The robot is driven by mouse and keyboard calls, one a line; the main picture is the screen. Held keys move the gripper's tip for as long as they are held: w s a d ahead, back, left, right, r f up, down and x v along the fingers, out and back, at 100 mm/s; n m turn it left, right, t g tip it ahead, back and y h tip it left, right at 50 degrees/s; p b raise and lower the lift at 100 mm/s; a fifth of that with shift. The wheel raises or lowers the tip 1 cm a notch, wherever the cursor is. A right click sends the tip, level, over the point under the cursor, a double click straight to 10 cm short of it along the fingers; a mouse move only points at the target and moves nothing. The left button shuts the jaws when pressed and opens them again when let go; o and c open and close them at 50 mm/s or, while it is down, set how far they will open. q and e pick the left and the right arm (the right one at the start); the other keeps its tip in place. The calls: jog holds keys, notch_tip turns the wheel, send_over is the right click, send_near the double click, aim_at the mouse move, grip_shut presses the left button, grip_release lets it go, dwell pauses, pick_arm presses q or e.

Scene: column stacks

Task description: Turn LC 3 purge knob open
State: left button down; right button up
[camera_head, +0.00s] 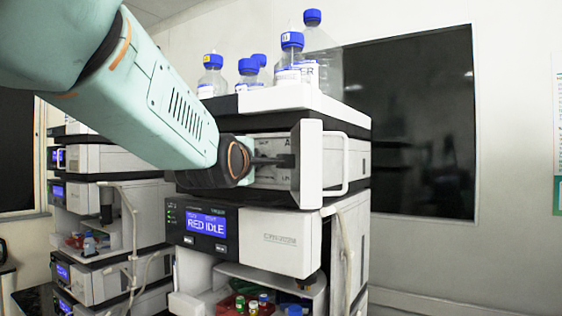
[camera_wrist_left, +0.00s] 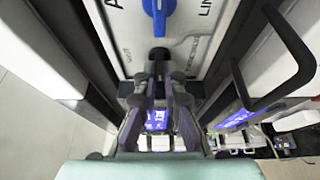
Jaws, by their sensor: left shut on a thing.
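In the left wrist view, a pale instrument panel (camera_wrist_left: 125,38) carries a blue lever-shaped knob (camera_wrist_left: 158,12) near the top and a small black knob (camera_wrist_left: 158,54) below it. My left gripper (camera_wrist_left: 158,72) is shut on the black knob; the fingertips hide part of it. I cannot tell how far it is turned. In the head view my left gripper (camera_head: 281,161) reaches into the front of the upper module (camera_head: 270,178) of the nearer stack, beside its open white door (camera_head: 308,165). The blue knob is hidden there. My right gripper is not in view.
Several blue-capped bottles stand in a white tray (camera_head: 275,99) on top of the stack. Below is a module with a lit display (camera_head: 206,226) reading "RED IDLE", then an open bay with vials. A second stack (camera_head: 90,195) stands at the left. The door handle (camera_wrist_left: 285,70) stands close on the right.

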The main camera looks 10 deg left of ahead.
pick_arm(q)
jog(key=shift+f, duration=0.25)
jog(key=c, duration=1.5)
grip_release()
jog(key=shift+r, duration=0.1)
jog(key=shift+c, duration=0.2)
jog(key=shift+o, duration=0.4)
jog(key=shift+r, duration=0.1)
